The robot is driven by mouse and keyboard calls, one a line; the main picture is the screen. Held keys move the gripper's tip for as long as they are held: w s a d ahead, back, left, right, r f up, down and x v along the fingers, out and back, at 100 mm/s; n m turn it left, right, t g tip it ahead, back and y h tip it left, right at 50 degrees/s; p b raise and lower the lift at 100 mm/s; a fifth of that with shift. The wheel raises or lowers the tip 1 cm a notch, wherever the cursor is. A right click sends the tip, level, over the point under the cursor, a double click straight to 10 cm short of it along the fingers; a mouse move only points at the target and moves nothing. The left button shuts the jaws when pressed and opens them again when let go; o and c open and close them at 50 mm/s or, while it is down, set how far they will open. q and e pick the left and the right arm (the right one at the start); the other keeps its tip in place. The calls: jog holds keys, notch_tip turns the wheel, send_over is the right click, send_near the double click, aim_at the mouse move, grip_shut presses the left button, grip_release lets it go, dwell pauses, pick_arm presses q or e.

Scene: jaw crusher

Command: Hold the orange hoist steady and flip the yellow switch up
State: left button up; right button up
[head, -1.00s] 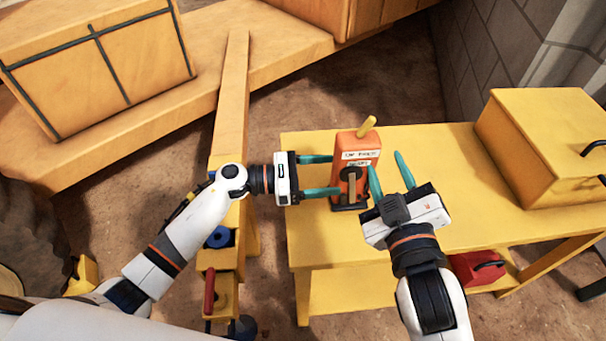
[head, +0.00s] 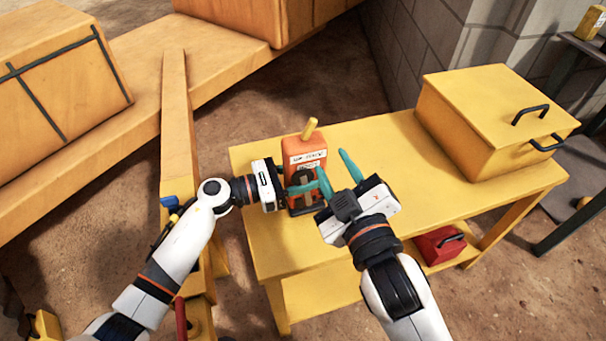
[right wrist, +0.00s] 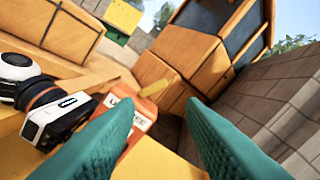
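The orange hoist (head: 291,146) stands upright on the yellow table, with a white label and a dark bracket low on its front. The yellow switch (head: 309,128) sticks up from its top, leaning right. My left gripper (head: 306,187) reaches in from the left, with one teal finger across the hoist's front. The other finger is hidden; the grip looks shut on the hoist. My right gripper (head: 331,160) is open and empty, just right of and in front of the hoist. In the right wrist view the hoist (right wrist: 142,112) and switch (right wrist: 154,88) show beyond the open fingers.
A yellow box (head: 475,125) with black handles stands on the table's (head: 390,150) right end. A red case (head: 437,246) sits on the lower shelf. A yellow beam (head: 177,130) rises left of the table. A block wall (head: 415,40) stands behind.

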pick_arm(q)
grip_shut()
pick_arm(e)
jog(key=shift+w+f, duration=0.1)
jog(key=shift+f, duration=0.05)
jog(key=c, duration=0.5)
jog(key=f+m+g, duration=0.1)
jog(key=f, duration=0.1)
jog(key=w+f+m+g+y, duration=0.1)
jog(key=f, duration=0.1)
jog(key=w+f+g, duration=0.1)
jog(key=f, duration=0.1)
jog(key=shift+w+a+f+m, duration=0.2)
jog(key=shift+f+m, duration=0.1)
jog(key=shift+m, duration=0.1)
grip_shut()
notch_tip(320, 180, down, 7)
jog(key=w+d+m+g+y, duration=0.1)
jog(key=w+m+g+y, duration=0.1)
jog(key=m+g+y, duration=0.4)
jog(key=w+d+r+m+t+y, duration=0.2)
jog(key=d+r+m+y, duration=0.4)
jog(key=d+m, duration=0.5)
jog(key=shift+w+d+r+m+t, duration=0.15)
jog(key=shift+w+r+m+t, duration=0.25)
jog(key=shift+r, duration=0.5)
jog(key=shift+s, duration=0.1)
